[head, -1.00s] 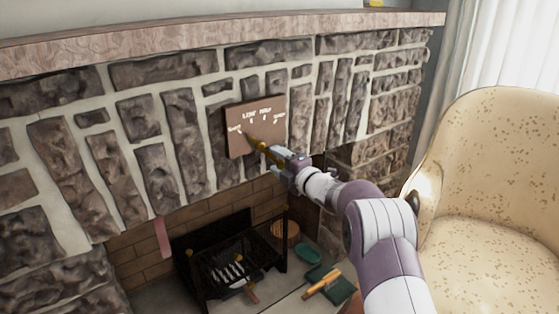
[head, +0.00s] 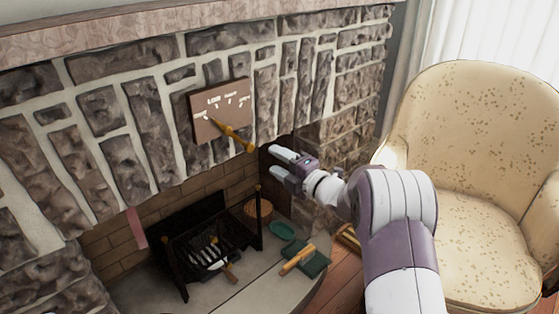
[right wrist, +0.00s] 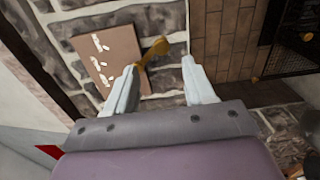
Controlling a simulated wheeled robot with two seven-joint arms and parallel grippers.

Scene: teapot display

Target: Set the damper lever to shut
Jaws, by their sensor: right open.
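The brown damper plate (head: 232,98) with white labels and marks is fixed to the stone wall above the firebox. The brass damper lever (head: 235,136) slants across its lower part, with its thin end up-left towards the leftmost label and its knob down-right. The label words are too small to read surely. My right gripper (head: 272,159) is open and empty, to the right of and slightly below the knob, apart from it. In the right wrist view the lever (right wrist: 155,50) shows beyond and between the spread fingers (right wrist: 159,73), with the plate (right wrist: 108,55) at left. My left gripper is not in view.
A black grate (head: 207,250) stands in the firebox below. A green dish (head: 282,230) and a green book-like item (head: 313,263) lie on the hearth. A cream armchair (head: 470,140) stands at right. The stone mantel (head: 180,22) runs above.

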